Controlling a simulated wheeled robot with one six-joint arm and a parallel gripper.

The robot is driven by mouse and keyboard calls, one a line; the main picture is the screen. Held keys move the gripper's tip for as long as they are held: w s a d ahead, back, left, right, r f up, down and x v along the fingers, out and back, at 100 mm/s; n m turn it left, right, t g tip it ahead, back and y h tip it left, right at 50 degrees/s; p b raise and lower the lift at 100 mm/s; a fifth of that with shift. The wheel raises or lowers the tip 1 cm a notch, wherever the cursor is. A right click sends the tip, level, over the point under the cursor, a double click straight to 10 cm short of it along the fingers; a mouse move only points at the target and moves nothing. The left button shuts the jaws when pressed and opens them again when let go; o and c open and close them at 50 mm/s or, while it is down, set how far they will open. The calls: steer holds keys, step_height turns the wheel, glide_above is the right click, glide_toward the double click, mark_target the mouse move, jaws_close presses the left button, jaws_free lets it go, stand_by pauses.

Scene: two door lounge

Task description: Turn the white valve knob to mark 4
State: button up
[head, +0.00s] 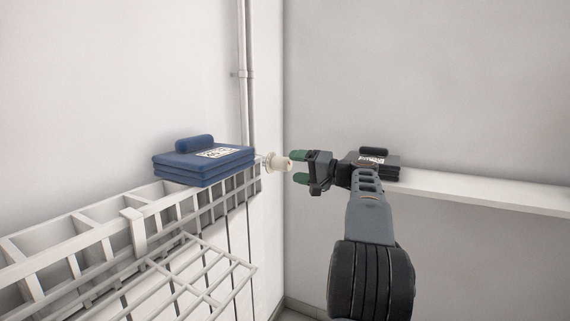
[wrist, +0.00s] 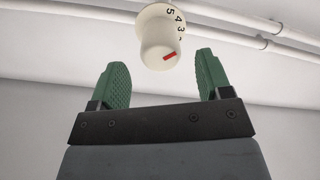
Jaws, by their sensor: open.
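The white valve knob (head: 279,163) sticks out at the right end of the radiator, near the room corner. In the wrist view the knob (wrist: 160,45) shows a red mark on its face and a dial ring with the numbers 5, 4 and 3 behind it; other numbers are hidden or cut off. Which number the red mark lines up with, I cannot tell. My gripper (head: 297,168) is open and empty, just right of the knob in the head view. In the wrist view its green fingers (wrist: 160,80) stand apart, with the knob beyond and between them, not visibly touched.
A stack of folded blue cloths (head: 205,164) lies on the white radiator (head: 60,247), whose drying rack (head: 185,275) juts forward. Pipes (head: 247,80) run up the corner. A dark bundle (head: 378,166) lies on a white shelf (head: 480,191) behind my arm.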

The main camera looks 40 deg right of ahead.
steer(key=p+v, duration=0.1)
steer(key=v, duration=0.7)
steer(key=shift+w, duration=0.1)
stand_by(0.4)
